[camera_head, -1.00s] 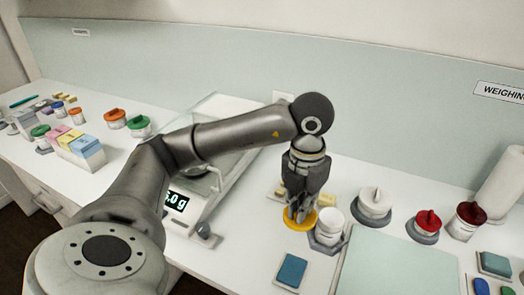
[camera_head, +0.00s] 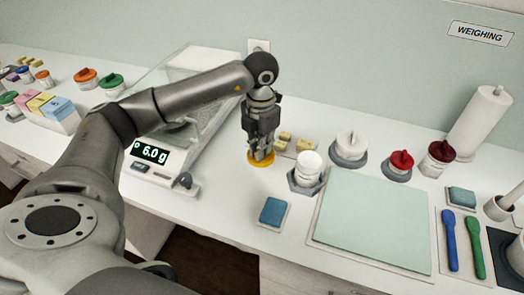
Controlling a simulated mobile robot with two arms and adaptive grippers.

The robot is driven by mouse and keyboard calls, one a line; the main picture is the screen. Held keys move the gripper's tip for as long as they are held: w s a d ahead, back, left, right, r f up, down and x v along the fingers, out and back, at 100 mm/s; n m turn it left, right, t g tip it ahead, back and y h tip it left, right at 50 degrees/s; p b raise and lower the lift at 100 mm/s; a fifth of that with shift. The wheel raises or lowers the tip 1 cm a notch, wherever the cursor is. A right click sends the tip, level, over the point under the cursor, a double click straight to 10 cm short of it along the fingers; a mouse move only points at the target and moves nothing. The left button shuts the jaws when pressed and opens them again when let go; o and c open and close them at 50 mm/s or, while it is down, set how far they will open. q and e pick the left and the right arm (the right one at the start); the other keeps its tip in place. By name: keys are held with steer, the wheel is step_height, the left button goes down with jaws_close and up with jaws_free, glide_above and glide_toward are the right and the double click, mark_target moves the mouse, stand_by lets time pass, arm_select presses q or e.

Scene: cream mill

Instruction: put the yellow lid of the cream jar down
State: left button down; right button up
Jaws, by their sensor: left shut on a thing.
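The yellow lid (camera_head: 261,160) is a flat disc low over the white worktop, between the scale and a white jar. My left gripper (camera_head: 262,153) points straight down and is shut on the yellow lid from above. I cannot tell whether the lid touches the worktop. The white jar (camera_head: 309,165) stands just right of the lid in a grey hexagonal holder, and I cannot tell if it is the cream jar. My right gripper is not in view.
The scale (camera_head: 160,150) reads 6.0 g at the left. A pale green mat (camera_head: 375,220) lies at the right. A blue pad (camera_head: 273,212) lies in front of the lid, and small yellowish blocks (camera_head: 304,144) lie behind. Red-lidded jars (camera_head: 401,162) stand at the back right.

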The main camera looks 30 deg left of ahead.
arm_select(q)
steer(key=w+f, duration=0.1)
steer(key=w+a+f, duration=0.1)
steer(key=shift+f, duration=0.3)
steer(key=shift+w+a+f+p, duration=0.15)
steer(key=shift+w+f+p, duration=0.15)
steer(key=shift+f+p, duration=0.15)
step_height(320, 180, down, 2)
steer(key=shift+f+p, duration=0.1)
steer(key=shift+p, duration=0.65)
steer(key=shift+f, duration=0.35)
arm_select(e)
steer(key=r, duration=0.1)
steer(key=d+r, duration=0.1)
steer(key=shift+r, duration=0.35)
arm_select(q)
steer(key=shift+f, duration=0.15)
steer(key=c, duration=1.6)
jaws_free()
steer(key=shift+s, duration=0.1)
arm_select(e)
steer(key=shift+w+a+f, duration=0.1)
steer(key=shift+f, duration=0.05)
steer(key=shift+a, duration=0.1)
